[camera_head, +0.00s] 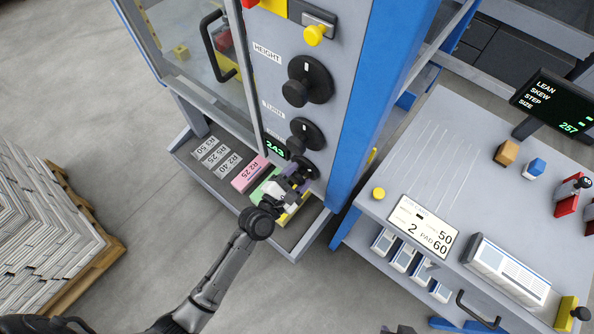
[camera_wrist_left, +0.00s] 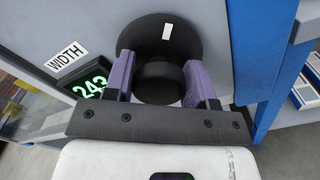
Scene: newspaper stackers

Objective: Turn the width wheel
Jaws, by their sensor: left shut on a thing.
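The width wheel is a black round dial with a white mark and a raised hub. It fills the top middle of the left wrist view (camera_wrist_left: 188,32), beside a WIDTH label (camera_wrist_left: 66,55) and a green display reading 243 (camera_wrist_left: 92,84). In the head view the wheel (camera_head: 307,167) is the lowest dial on the grey panel, partly hidden by my gripper. My left gripper (camera_head: 298,181) is shut on the wheel's hub, with its purple fingers on either side of the hub in the left wrist view (camera_wrist_left: 160,85). My right gripper is not in view.
Two more black dials, the HEIGHT dial (camera_head: 306,82) and a middle dial (camera_head: 305,134), sit above the wheel. A blue post (camera_head: 357,110) stands right of the panel. A lower tray (camera_head: 293,246) holds coloured labelled blocks. A grey worktable (camera_head: 450,150) is at right.

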